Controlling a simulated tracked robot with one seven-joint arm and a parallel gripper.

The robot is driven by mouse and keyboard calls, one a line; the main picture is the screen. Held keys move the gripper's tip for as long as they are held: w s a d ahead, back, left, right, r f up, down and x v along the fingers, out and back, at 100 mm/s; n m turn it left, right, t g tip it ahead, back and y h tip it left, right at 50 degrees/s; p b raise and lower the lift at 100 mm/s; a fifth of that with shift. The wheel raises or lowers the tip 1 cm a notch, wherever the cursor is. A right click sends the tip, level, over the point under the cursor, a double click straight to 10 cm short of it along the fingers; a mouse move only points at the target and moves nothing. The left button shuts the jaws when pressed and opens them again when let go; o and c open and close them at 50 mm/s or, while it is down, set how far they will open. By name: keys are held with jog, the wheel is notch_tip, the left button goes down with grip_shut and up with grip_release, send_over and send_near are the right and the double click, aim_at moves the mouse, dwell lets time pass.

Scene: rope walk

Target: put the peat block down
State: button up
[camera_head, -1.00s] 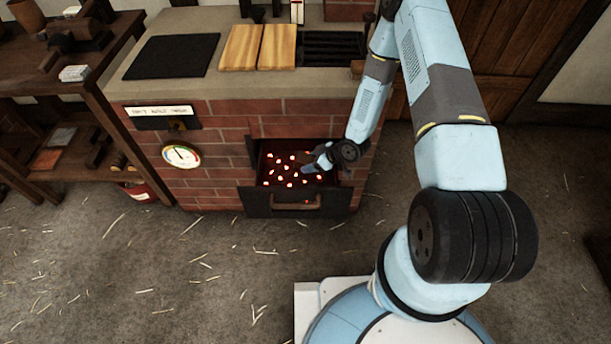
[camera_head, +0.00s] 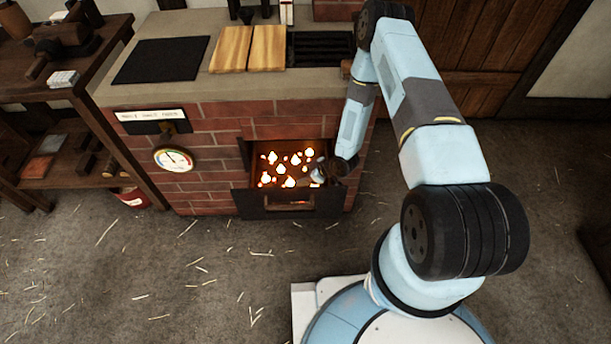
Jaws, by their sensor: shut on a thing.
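My gripper (camera_head: 318,173) is small in the view, at the right side of an open fire drawer (camera_head: 246,203) in the front of the brick stove. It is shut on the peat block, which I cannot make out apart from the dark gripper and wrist. The gripper is low over the drawer's right side; I cannot tell whether the block touches the drawer bed. Several bright flames (camera_head: 296,158) burn in the drawer, left of the gripper.
The brick stove (camera_head: 205,190) has a dial gauge (camera_head: 173,159) and a label plate (camera_head: 150,116) on its front. On top lie a black plate (camera_head: 160,60), two wooden boards (camera_head: 249,48) and a dark grate (camera_head: 318,48). A wooden shelf (camera_head: 95,125) stands left. The straw-strewn floor is clear in front.

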jog(key=o, duration=1.1)
jog(key=shift+o, duration=0.2)
jog(key=v, duration=1.2)
